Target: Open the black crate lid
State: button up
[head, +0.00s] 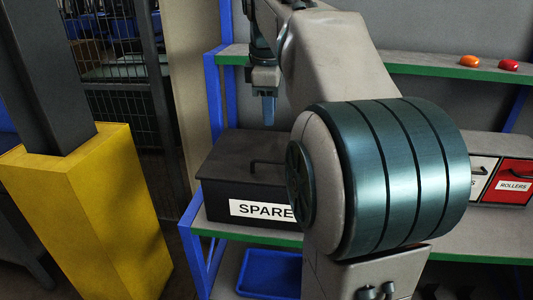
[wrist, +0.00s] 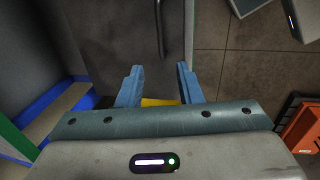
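The black crate (head: 222,180) sits on the left end of the green-edged shelf in the head view, with a white SPARE label on its front. Its lid (head: 225,150) lies flat and closed, with a dark bar handle (head: 268,162) on top. My arm hides the crate's right part. My gripper (head: 268,122) points down above the back of the lid, apart from the handle. In the wrist view its two blue fingers (wrist: 157,70) are spread with nothing held between them. A dark panel with a bar fills the view beyond them; I cannot tell whether it is the lid.
A red-and-white ROLLERS box (head: 510,185) stands right on the same shelf. Orange (head: 470,61) and red (head: 509,65) items lie on the upper shelf. A blue bin (head: 270,274) is below. A yellow post base (head: 90,215) stands left. An orange crate (wrist: 303,128) is at the wrist view's right.

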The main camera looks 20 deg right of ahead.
aim_at(271, 162)
jog(key=f, duration=0.4)
jog(key=w+d+f, duration=0.1)
jog(key=f, duration=0.3)
jog(key=w+f, duration=0.1)
jog(key=f, duration=0.4)
jog(key=shift+w+d+f, duration=0.1)
jog(key=shift+d, duration=0.1)
grip_shut()
